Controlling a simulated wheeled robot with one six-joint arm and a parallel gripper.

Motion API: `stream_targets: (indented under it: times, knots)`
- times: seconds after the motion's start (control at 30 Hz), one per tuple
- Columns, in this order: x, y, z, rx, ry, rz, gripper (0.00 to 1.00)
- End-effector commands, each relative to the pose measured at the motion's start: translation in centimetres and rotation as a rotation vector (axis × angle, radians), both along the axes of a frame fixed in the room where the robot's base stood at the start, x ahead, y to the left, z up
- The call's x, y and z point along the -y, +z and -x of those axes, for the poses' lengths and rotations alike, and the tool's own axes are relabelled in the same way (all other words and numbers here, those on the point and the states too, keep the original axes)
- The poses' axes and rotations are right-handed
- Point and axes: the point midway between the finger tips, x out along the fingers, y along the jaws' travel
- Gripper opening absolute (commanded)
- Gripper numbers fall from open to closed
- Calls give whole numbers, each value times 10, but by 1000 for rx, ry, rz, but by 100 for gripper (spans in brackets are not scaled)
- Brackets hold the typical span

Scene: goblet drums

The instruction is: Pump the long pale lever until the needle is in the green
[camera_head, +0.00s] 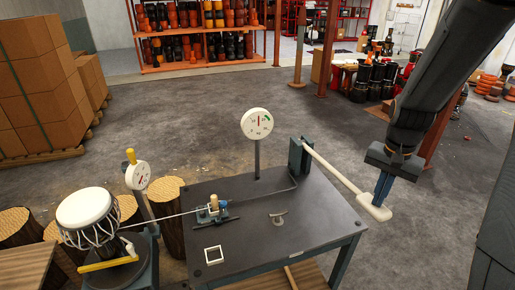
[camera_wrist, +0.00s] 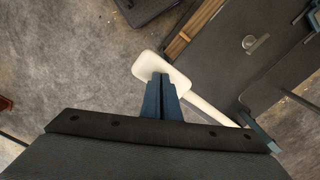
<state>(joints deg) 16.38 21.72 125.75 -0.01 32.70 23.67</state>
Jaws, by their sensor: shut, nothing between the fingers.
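The long pale lever (camera_head: 335,172) runs from a dark green housing (camera_head: 296,158) at the table's back right edge out past the table. It slopes down to the right and ends in a wide pale paddle (camera_head: 375,208). My gripper (camera_head: 379,203) points down with its blue fingers shut and empty, at the paddle's upper side. In the wrist view the fingertips (camera_wrist: 162,82) overlap the paddle (camera_wrist: 155,68); I cannot tell whether they touch it.
A dark table (camera_head: 290,230) carries a small clamp device (camera_head: 212,211), a white square frame (camera_head: 214,255) and a small fitting (camera_head: 278,217). A goblet drum (camera_head: 88,215) and a smaller gauge (camera_head: 138,176) stand at left. Open floor lies right of the table.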

Motion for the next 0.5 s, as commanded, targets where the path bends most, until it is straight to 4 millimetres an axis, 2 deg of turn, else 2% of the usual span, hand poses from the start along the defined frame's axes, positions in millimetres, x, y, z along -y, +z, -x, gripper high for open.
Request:
stream_targets:
  times: [0.03,0.5]
  knots:
    - [0,-9,-2,1,0,0,0]
    - [-1,-59,-5,4,0,1,0]
